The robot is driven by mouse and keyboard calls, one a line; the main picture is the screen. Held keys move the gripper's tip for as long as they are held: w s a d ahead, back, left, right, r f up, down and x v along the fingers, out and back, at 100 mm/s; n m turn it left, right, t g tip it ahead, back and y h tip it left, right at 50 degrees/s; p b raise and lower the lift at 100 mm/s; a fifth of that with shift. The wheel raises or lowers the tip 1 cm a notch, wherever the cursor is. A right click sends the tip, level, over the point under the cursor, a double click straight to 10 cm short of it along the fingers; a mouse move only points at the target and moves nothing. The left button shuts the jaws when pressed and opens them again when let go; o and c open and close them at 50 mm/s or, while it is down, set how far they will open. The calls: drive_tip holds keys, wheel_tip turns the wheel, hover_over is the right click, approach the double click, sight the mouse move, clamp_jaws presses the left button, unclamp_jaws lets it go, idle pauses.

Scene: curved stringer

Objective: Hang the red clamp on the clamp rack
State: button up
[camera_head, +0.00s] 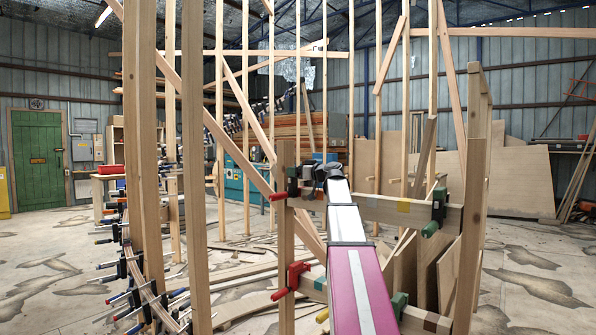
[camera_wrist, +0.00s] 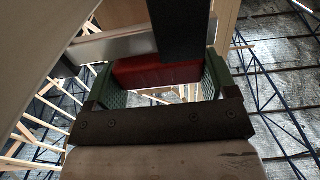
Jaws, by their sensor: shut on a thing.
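My gripper (camera_head: 308,181) is at the left end of the upper rack beam, beside the left post. In the wrist view my gripper (camera_wrist: 158,76) has its green pads closed on the red body of the red clamp (camera_wrist: 155,72). A dark bar crosses in front of that body. In the head view a red handle (camera_head: 278,196) shows left of the gripper; the rest of the held clamp is mostly hidden. The clamp rack has an upper beam (camera_head: 385,209) with coloured marks and a lower beam (camera_head: 428,321). I cannot tell whether the held clamp touches the rack.
Another red clamp (camera_head: 291,279) is on the lower left of the rack. A green clamp (camera_head: 438,207) is on the upper beam at right, and another green clamp (camera_head: 399,305) is on the lower beam. Tall studs and a curved stringer (camera_head: 142,282) with several clamps stand at left.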

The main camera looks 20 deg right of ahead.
drive_tip(key=shift+f, duration=0.65)
drive_tip(key=shift+f, duration=0.25)
drive_tip(key=shift+f, duration=0.3)
drive_tip(key=o, duration=1.3)
drive_tip(key=shift+o, duration=0.2)
drive_tip(key=shift+s, duration=0.1)
drive_tip(key=v, duration=1)
drive_tip(key=shift+s+d, duration=0.2)
drive_tip(key=shift+d, duration=0.05)
